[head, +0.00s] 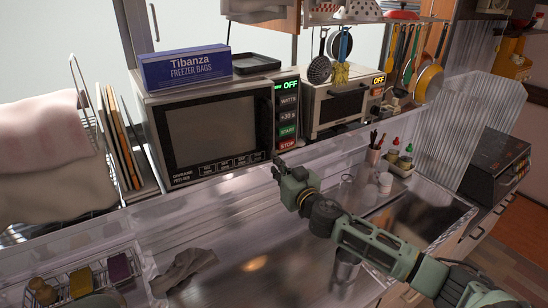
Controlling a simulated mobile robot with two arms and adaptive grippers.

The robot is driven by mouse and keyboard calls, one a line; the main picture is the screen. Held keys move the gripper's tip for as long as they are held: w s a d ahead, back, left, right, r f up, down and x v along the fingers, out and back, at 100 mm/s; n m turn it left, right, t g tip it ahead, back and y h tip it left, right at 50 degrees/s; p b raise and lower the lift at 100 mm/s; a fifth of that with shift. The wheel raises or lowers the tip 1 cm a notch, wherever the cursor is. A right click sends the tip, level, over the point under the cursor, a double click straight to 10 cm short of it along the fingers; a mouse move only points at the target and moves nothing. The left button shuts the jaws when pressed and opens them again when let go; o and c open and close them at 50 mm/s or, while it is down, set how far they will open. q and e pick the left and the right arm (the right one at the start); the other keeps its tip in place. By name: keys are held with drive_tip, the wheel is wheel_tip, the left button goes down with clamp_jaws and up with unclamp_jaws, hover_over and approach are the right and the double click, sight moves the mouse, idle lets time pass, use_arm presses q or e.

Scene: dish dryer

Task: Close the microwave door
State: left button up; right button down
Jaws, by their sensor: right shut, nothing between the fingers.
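The microwave (153,110) stands on the back shelf, with a green-lit OFF display and coloured buttons on its control panel (288,116) at the right. Its dark-windowed door (212,132) looks flush with the front; a small gap at its edge cannot be ruled out. My right gripper (277,163) is shut and empty. Its fingertips are at the lower right corner of the door, beside the STOP button. I cannot tell whether they touch the microwave. My left gripper is out of view.
A blue freezer bag box (187,68) and a black tray (254,64) lie on the microwave. A toaster oven (341,103) stands to its right. Below are a grey cloth (184,270), a wire basket (133,264) and a sink (416,214). The counter's middle is mostly clear.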

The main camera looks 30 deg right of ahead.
sight(269, 162)
drive_tip(key=shift+w+d, duration=0.1)
drive_tip(key=shift+w, duration=1.25)
drive_tip(key=w, duration=0.3)
drive_tip(key=shift+w+d+b, duration=0.3)
drive_tip(key=shift+w+b, duration=0.05)
drive_tip(key=shift+d+r, duration=0.1)
drive_tip(key=shift+r, duration=0.2)
